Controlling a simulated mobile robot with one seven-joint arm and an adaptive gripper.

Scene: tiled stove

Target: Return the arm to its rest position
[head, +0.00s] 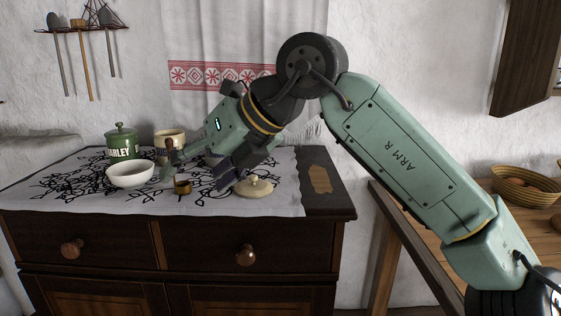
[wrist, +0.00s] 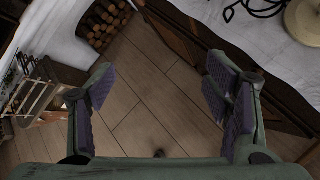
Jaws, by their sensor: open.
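My gripper (head: 197,172) reaches in over the dresser top in the head view, with its fingers pointing down and to the left. In the wrist view my gripper (wrist: 160,97) has its two purple-padded fingers wide apart with nothing between them; the wooden floor (wrist: 150,95) shows in the gap. In the head view the fingers appear near a small brown cup (head: 182,186) and a cream lid with a knob (head: 254,187). I cannot tell the exact distance to either. My arm bends at a high elbow and comes in from the lower right.
The dresser (head: 165,245) carries a white patterned cloth, a white bowl (head: 131,175), a green BARLEY jar (head: 122,143) and a tan canister (head: 169,137). A wooden table (head: 420,235) with a basket (head: 525,187) stands at right. Utensils (head: 83,50) hang on the wall.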

